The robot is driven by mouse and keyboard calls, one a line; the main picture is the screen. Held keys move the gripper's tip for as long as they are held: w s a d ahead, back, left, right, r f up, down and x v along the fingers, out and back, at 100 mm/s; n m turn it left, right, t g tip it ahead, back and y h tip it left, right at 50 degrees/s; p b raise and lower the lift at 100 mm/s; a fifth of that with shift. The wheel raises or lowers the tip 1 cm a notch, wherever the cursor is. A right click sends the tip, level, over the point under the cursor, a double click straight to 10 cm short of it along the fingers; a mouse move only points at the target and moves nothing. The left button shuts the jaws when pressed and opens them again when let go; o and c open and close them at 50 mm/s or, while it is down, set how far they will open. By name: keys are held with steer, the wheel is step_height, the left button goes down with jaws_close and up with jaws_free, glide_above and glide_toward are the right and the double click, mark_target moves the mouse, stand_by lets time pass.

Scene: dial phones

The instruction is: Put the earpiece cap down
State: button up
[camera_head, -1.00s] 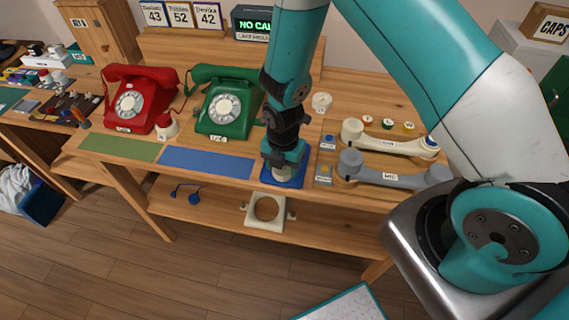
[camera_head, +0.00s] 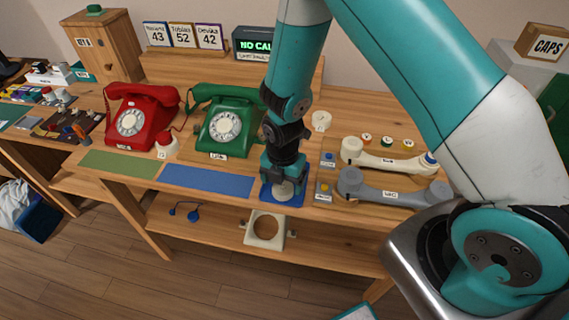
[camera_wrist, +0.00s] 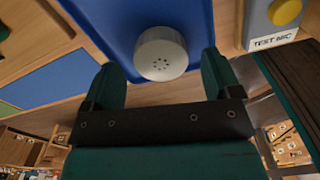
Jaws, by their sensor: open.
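The earpiece cap (camera_wrist: 161,53) is a white round cap with small holes in its face. It sits on a small blue mat (camera_head: 268,194) near the front edge of the wooden table. It also shows under the wrist in the head view (camera_head: 284,191). My gripper (camera_wrist: 159,60) is open, with one dark green finger on each side of the cap. Gaps show between the cap and both fingers in the wrist view. My gripper also shows above the mat in the head view (camera_head: 284,180) and hides part of it.
A grey handset (camera_head: 390,190) and a cream handset (camera_head: 390,162) lie to the right. A test strip with a yellow button (camera_wrist: 286,11) is beside the mat. A green phone (camera_head: 225,127) and a red phone (camera_head: 140,117) stand left. The long blue mat (camera_head: 205,181) is bare.

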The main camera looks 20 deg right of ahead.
step_height(320, 180, up, 10)
step_height(320, 180, up, 13)
steer(key=m+y, duration=0.2)
steer(key=m, duration=0.8)
glide_above(283, 186)
steer(key=s+a, duration=0.3)
steer(key=s, duration=0.4)
steer(key=s+a+r+m+y, duration=0.1)
steer(key=s+r+m+y, duration=0.1)
steer(key=s+r+m, duration=0.5)
steer(key=s+m+b, duration=0.1)
steer(key=s+m, duration=0.1)
steer(key=s, duration=0.2)
steer(key=shift+s+r+m, duration=0.2)
steer(key=shift+s+m, duration=0.1)
steer(key=shift+s, duration=0.05)
